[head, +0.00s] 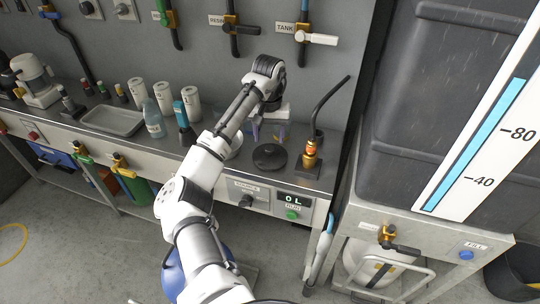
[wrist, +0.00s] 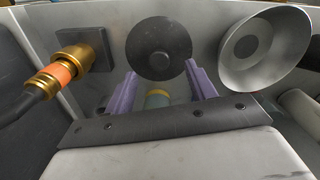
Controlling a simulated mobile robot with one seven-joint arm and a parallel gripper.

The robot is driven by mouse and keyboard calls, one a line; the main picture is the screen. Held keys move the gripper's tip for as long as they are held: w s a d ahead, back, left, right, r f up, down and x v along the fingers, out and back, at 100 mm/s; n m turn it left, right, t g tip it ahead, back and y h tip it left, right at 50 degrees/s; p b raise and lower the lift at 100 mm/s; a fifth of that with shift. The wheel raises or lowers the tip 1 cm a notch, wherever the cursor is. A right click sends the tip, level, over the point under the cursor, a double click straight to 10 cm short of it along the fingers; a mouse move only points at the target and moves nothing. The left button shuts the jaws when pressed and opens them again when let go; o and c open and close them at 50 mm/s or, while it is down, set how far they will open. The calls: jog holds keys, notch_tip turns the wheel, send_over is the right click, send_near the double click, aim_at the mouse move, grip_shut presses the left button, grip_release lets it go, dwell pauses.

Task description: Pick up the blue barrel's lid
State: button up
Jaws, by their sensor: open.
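A dark round lid-like disc with a small central knob (head: 269,157) lies on the bench; it also shows in the wrist view (wrist: 160,48), beyond my fingertips. I cannot tell for certain that it is the blue barrel's lid. A blue rounded body, likely the barrel (head: 173,273), stands low on the floor, mostly hidden behind my arm.
A grey metal bowl (wrist: 262,50) sits right beside the disc in the wrist view. A brass hose fitting with an orange band (wrist: 62,70) stands on the other side. White canisters (head: 190,101), a bottle (head: 153,120) and a tray (head: 113,121) occupy the bench to the left.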

aim_at(270, 148)
notch_tip(270, 148, down, 5)
jog(key=shift+w+d+p, duration=0.1)
jog(key=shift+d+p, duration=0.05)
jog(key=shift+p, duration=0.65)
jog(key=c, duration=1.1)
jog(key=shift+r, duration=0.1)
